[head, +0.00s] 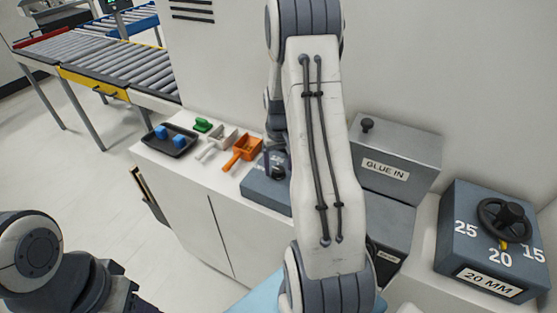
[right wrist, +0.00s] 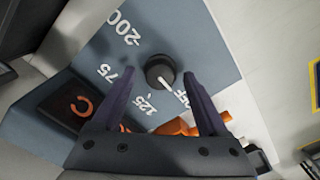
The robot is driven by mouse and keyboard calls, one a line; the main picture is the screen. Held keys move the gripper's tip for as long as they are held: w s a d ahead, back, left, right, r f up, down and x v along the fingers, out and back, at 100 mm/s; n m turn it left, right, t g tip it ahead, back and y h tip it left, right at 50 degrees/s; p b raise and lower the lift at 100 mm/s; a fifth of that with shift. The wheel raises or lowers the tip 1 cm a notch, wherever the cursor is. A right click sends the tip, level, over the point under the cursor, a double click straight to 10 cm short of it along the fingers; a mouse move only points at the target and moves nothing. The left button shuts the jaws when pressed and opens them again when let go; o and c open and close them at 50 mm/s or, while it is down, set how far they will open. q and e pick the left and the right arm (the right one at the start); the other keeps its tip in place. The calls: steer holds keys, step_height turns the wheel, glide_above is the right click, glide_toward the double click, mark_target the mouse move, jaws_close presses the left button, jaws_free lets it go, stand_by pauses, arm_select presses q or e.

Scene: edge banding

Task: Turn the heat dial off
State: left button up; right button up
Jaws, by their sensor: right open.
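The heat dial (right wrist: 160,71) is a dark round knob on a blue-grey panel (right wrist: 205,50) in the right wrist view. Its white pointer leans towards the OFF mark, on the side facing 125. My right gripper (right wrist: 158,73) is open, with one finger on each side of the knob; I cannot tell whether either touches it. In the head view the right gripper (head: 277,167) is over the blue-grey heat box (head: 262,192), and the dial is hidden there. My left gripper is out of view; only part of the left arm shows at lower left.
Orange (head: 242,150) and white (head: 217,141) scoops, a green piece (head: 203,125) and a black tray (head: 170,140) with blue blocks lie left of the heat box. A GLUE IN box (head: 400,150) and a 20 MM dial box (head: 465,240) stand right.

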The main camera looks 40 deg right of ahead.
mark_target(279, 169)
step_height(279, 169, up, 10)
steer(key=b, duration=0.2)
steer(key=shift+r, duration=0.1)
stand_by(0.5)
steer(key=s+a+r+n+b, duration=0.1)
steer(key=a+n, duration=0.1)
steer(key=a, duration=0.8)
steer(key=s+a+n+b, duration=0.1)
steer(key=s+a+n, duration=0.15)
steer(key=a, duration=0.75)
steer(key=s+a+f+n+y+b, duration=0.1)
steer(key=s+a+n, duration=0.6)
steer(key=s+a, duration=0.7)
steer(key=s+f, duration=0.1)
steer(key=s, duration=0.2)
steer(key=shift+s+a, duration=0.35)
steer(key=shift+s, duration=0.05)
steer(key=shift+f, duration=0.1)
